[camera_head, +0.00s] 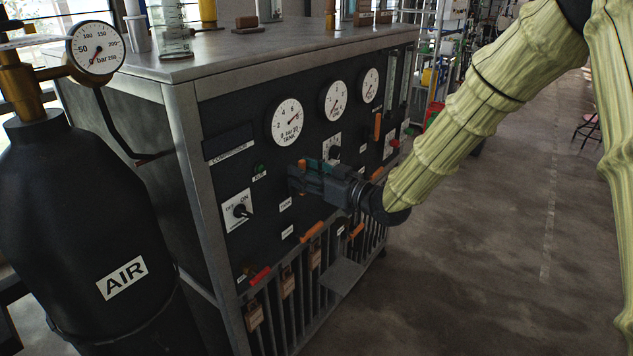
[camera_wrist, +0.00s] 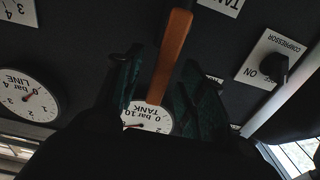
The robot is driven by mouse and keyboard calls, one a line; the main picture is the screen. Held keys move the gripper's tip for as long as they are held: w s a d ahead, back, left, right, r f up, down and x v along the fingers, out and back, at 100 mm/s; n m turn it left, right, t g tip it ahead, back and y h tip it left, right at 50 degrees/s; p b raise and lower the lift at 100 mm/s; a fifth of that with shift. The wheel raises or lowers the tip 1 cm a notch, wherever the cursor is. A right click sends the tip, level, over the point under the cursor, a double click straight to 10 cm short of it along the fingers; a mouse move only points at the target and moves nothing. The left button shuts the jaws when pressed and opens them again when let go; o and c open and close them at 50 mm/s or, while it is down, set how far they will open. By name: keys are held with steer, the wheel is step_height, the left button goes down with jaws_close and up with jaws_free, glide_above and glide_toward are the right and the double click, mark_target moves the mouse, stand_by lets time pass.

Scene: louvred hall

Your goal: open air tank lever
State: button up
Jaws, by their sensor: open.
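An orange lever handle (camera_wrist: 171,50) lies between the two fingers of my gripper in the wrist view, pointing from the TANK label (camera_wrist: 222,5) toward the tank gauge (camera_wrist: 147,117). My gripper (camera_head: 298,178) is open around the handle, close to the dark panel below the tank gauge (camera_head: 287,122) in the head view. I cannot tell whether a finger touches the handle.
The compressor switch (camera_head: 240,210) is left of my gripper. Other orange handles (camera_head: 311,231) are below it and farther along the panel (camera_head: 378,126). The floor (camera_head: 500,230) to the right is clear.

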steer(key=v, duration=0.6)
steer(key=shift+s+d+p, duration=0.2)
steer(key=shift+d+p, duration=0.05)
steer(key=shift+p, duration=0.15)
steer(key=shift+d, duration=0.1)
steer(key=v, duration=1.2)
stand_by(1.4)
